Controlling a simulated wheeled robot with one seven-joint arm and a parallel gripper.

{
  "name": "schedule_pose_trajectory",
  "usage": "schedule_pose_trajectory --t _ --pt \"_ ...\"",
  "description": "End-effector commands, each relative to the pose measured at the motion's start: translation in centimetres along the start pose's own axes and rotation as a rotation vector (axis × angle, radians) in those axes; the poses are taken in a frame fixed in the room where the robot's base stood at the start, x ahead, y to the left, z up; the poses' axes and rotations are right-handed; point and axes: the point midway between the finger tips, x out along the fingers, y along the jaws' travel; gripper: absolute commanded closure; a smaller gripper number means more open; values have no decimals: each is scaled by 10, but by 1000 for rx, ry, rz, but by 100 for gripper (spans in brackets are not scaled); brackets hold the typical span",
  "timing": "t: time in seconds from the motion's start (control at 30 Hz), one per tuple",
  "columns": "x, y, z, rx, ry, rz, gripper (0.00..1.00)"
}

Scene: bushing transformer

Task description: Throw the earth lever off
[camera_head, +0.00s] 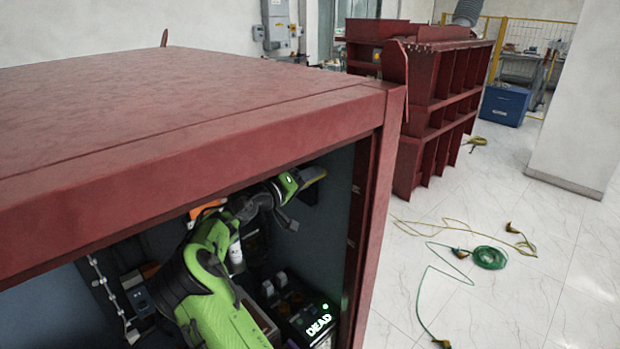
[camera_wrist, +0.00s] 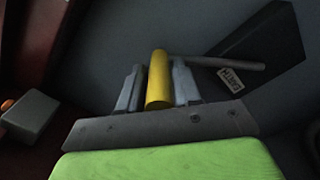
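The earth lever shows in the wrist view as a yellow handle (camera_wrist: 158,82) on a grey rod (camera_wrist: 225,63). The rod runs right to a dark plate or box, beside a small tag (camera_wrist: 231,80) that seems to read EARTH, turned over. My gripper (camera_wrist: 158,72) has one grey finger on each side of the yellow handle, close against it, and looks shut on it. In the head view, my gripper (camera_head: 296,186) is inside the red cabinet, up by its right inner wall. The fingers' contact is hidden there.
The red cabinet (camera_head: 200,105) has a roof and right post close around my arm. Inside, a box with a lit DEAD sign (camera_head: 319,325) stands low. A pale grey block (camera_wrist: 31,110) is at the wrist view's left. Cables (camera_head: 489,257) lie on the floor outside.

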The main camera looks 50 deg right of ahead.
Motion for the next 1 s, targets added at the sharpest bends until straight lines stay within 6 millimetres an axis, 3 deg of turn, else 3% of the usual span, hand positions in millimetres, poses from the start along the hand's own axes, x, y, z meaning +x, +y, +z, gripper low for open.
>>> schedule_pose_trajectory --t 0.1,0.37,0.47,0.8,1.0 --pt "0 0 0 -1 -1 -1 52" --pt "-2 -1 1 -3 -3 -2 52" --pt "-13 -3 1 -2 0 -4 52" --pt "-107 -4 1 -3 2 -5 52" --pt "-148 -2 1 -3 0 -3 52"
